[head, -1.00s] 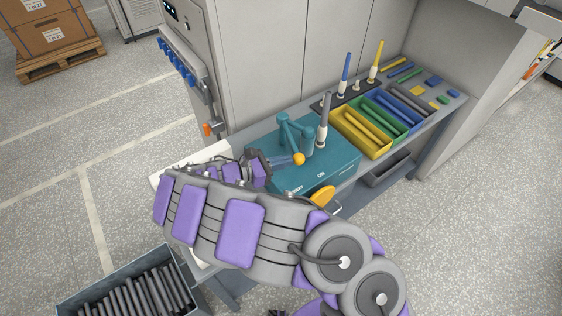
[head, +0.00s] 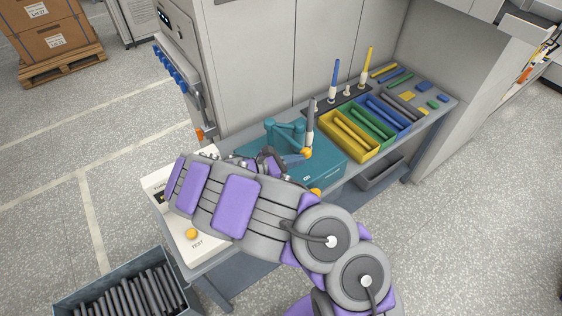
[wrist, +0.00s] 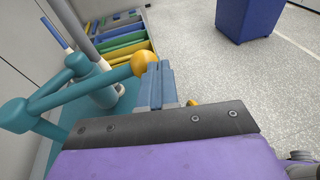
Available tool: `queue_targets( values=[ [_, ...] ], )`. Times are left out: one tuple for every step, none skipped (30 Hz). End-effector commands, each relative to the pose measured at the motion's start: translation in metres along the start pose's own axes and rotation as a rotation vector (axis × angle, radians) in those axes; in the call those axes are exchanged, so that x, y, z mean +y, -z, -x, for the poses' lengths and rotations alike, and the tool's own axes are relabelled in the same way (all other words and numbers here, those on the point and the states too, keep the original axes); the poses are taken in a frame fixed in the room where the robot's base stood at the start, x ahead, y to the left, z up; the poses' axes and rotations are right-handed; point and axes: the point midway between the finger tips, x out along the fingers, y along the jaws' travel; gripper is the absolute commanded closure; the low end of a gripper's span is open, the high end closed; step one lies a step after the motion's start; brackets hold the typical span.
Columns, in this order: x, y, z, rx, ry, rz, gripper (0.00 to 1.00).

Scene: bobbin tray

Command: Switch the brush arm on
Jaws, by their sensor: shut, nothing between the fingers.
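The teal brush machine (head: 325,172) stands on the bench, with small white lettering on its front edge. Its teal brush arm (head: 283,138) pivots on a post at the left and ends in an orange ball knob (head: 306,152). My gripper (head: 293,158) is shut and empty, beside the knob on its left. In the wrist view, the blue shut fingers (wrist: 156,86) are right against or very near the ball knob (wrist: 145,64); contact cannot be told for certain. A grey upright bobbin (head: 310,122) stands close behind the knob. My arm hides the machine's left front.
Yellow, green and blue trays (head: 340,143) lie right of the machine, with upright bobbins behind them. A crate of dark rods (head: 72,297) stands on the floor. A grey cabinet wall closes the back.

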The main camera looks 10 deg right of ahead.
Motion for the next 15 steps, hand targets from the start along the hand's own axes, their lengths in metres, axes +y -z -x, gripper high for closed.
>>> queue_targets(
  values=[
    [-0.001,-0.002,-0.007,-0.001,0.003,0.001,1.0],
    [-0.001,-0.003,-0.01,-0.001,0.004,0.001,1.0],
    [0.0,-0.003,-0.014,-0.001,0.003,0.001,1.0],
    [0.0,-0.004,-0.016,-0.001,0.002,0.001,1.0],
    [0.001,-0.004,-0.018,0.0,0.001,0.001,1.0],
    [0.001,-0.004,-0.021,0.0,0.001,0.001,1.0],
    [0.002,-0.005,-0.024,0.0,0.001,0.001,1.0],
    [0.002,-0.005,-0.025,0.001,0.001,0.001,1.0],
    [0.002,-0.005,-0.028,0.002,0.001,0.0,1.0],
    [0.003,-0.005,-0.029,0.002,0.0,0.0,1.0],
    [0.003,-0.006,-0.031,0.003,0.0,0.0,1.0],
    [0.003,-0.006,-0.033,0.003,0.0,0.0,1.0],
    [0.003,-0.006,-0.034,0.003,0.0,0.0,1.0],
    [0.003,-0.006,-0.035,0.003,0.0,0.0,1.0],
    [0.003,-0.007,-0.036,0.003,0.001,0.0,1.0]
  ],
)
